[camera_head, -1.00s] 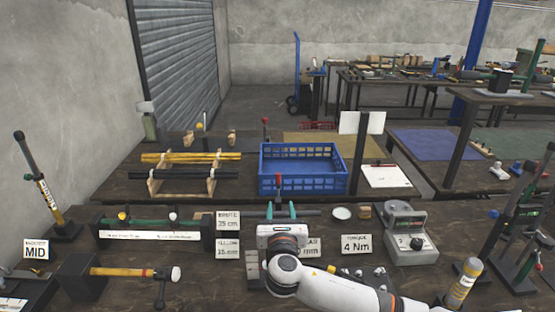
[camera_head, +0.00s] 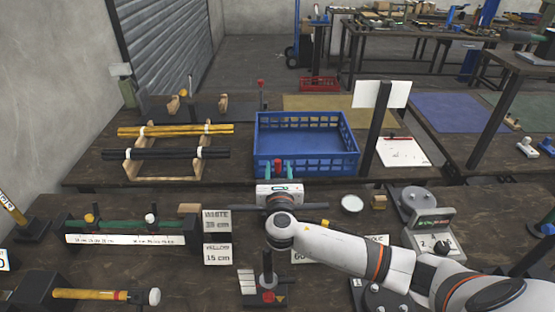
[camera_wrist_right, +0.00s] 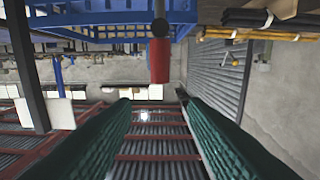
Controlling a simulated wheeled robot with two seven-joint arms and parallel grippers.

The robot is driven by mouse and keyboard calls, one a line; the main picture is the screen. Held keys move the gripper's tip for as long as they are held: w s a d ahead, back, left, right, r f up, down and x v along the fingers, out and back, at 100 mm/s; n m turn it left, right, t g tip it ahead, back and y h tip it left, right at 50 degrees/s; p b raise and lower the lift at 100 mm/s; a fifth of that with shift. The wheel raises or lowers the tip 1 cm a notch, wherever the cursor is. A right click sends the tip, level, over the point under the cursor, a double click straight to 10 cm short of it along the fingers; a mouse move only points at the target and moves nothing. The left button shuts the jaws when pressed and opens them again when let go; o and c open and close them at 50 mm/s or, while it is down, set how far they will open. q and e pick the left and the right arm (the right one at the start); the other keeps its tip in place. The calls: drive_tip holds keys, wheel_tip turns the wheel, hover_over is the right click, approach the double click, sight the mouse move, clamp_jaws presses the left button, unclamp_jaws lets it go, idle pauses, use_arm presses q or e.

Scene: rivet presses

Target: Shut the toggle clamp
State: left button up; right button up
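A red handle grip (camera_head: 278,164) shows between the teal fingers of my right gripper (camera_head: 279,167) in the head view. In the right wrist view the red grip (camera_wrist_right: 159,60) has a dark ball at its end and lies just beyond the open green fingers (camera_wrist_right: 155,98), apart from both. A dark post on a small base with red marks (camera_head: 268,285), seemingly the toggle clamp, stands below my arm. My wrist hides the part between post and grip, so I cannot confirm that they join. My left gripper is not in view.
A blue crate (camera_head: 305,143) stands behind my right gripper. A rack with yellow and black rods (camera_head: 175,155) is at left. Label cards (camera_head: 216,221) stand left of my wrist. A grey dial device (camera_head: 431,232) and a round white dish (camera_head: 352,203) are at right.

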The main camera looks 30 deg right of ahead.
sight(278, 167)
drive_tip(key=f, duration=0.2)
drive_tip(key=w+f, duration=0.1)
drive_tip(key=shift+w+d, duration=0.1)
drive_tip(key=shift+d, duration=0.2)
drive_tip(key=x, duration=0.6)
drive_tip(key=shift+w+d+f+p, duration=0.15)
drive_tip(key=shift+w+p, duration=0.1)
drive_tip(key=shift+p, duration=0.15)
clamp_jaws()
